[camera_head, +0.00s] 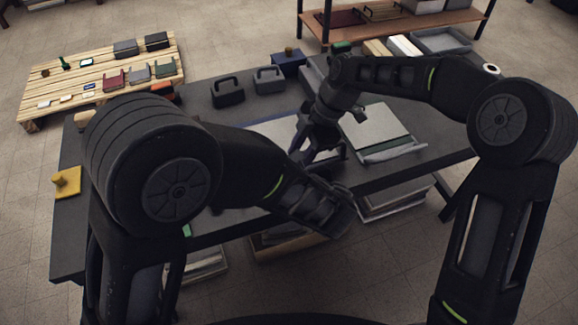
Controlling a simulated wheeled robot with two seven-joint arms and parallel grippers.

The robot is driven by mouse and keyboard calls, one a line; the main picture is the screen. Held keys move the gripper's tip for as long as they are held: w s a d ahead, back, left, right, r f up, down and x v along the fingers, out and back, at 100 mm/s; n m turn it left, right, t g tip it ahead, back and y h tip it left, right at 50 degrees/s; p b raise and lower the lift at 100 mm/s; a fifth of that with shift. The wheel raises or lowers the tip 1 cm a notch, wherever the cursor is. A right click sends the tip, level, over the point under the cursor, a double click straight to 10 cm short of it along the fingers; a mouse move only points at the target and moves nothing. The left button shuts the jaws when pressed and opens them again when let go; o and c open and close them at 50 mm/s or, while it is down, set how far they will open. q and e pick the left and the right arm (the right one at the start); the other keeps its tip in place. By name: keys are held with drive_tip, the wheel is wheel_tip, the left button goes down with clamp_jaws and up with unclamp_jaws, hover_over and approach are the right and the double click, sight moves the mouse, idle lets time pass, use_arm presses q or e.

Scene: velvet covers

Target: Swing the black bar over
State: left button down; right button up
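My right gripper (312,153) points down over the middle of the dark table, at the right edge of a pale flat piece with a blue edge (272,127). A short dark piece (336,155) shows beside its fingers; I cannot tell whether it is the black bar or part of the gripper. The finger opening is too dark to read. My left arm crosses the front of the table, and its gripper end (330,212) hangs near the front edge, with its fingers not clearly visible. No black bar can be picked out for certain; the arms hide part of the table.
A pale board with a grey bar along its front (393,152) lies right of my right gripper. Two dark handled blocks (228,93) (269,79) and a blue box (289,63) stand at the back. A yellow knobbed piece (66,182) sits at the left edge.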

drive_tip(key=shift+r, duration=0.1)
drive_tip(key=v, duration=1.1)
drive_tip(key=shift+d+r, duration=0.15)
drive_tip(key=shift+r, duration=0.25)
drive_tip(key=shift+f, duration=0.1)
drive_tip(key=s+f+m, duration=0.1)
drive_tip(key=f, duration=0.3)
drive_tip(key=s+d+f+m, duration=0.1)
drive_tip(key=s+f, duration=0.1)
drive_tip(key=f, duration=0.2)
drive_tip(key=s+d+f+m, duration=0.1)
drive_tip(key=s+f, duration=0.1)
drive_tip(key=f, duration=0.2)
drive_tip(key=shift+f+g+h, duration=0.25)
drive_tip(key=shift+g+h, duration=0.05)
drive_tip(key=shift+g, duration=0.1)
drive_tip(key=s+a+f+m+t, duration=0.1)
drive_tip(key=s+a+f+m, duration=0.1)
drive_tip(key=s+f+m, duration=0.8)
drive_tip(key=s+a+f+m+t, duration=0.1)
drive_tip(key=s+a+f+m, duration=0.1)
drive_tip(key=s+f+m, duration=0.8)
wheel_tip(320, 180, down, 5)
drive_tip(key=shift+s+f+m, duration=0.1)
drive_tip(key=shift+s+m, duration=0.2)
drive_tip(key=shift+s, duration=0.05)
